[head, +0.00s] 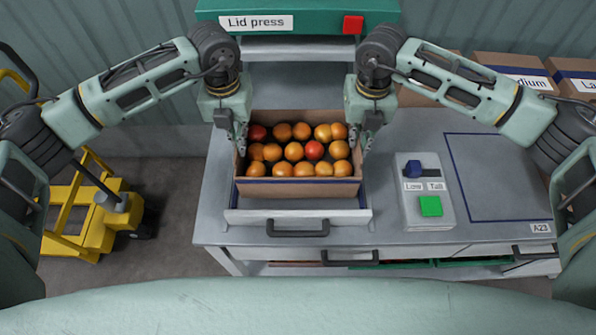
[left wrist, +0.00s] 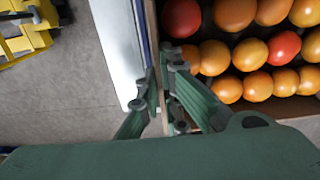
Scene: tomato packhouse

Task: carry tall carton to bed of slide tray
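The tall carton (head: 300,188) is brown with a dark blue band and full of red and orange tomatoes. It is at the slide tray (head: 245,216), within its outline; I cannot tell if its base rests on the bed. My left gripper (head: 236,138) is at the carton's left wall. In the left wrist view its fingers (left wrist: 160,88) close on both sides of that wall (left wrist: 152,30). My right gripper (head: 361,138) is at the right wall in the same way, its fingers on the rim. The carton looks level.
The green lid press (head: 300,12) with a red block stands behind the tray. A control box (head: 427,215) with a green button is right of it, beside an outlined area (head: 495,175). Cartons (head: 515,70) stand at back right. A yellow pallet truck (head: 95,225) is on the left floor.

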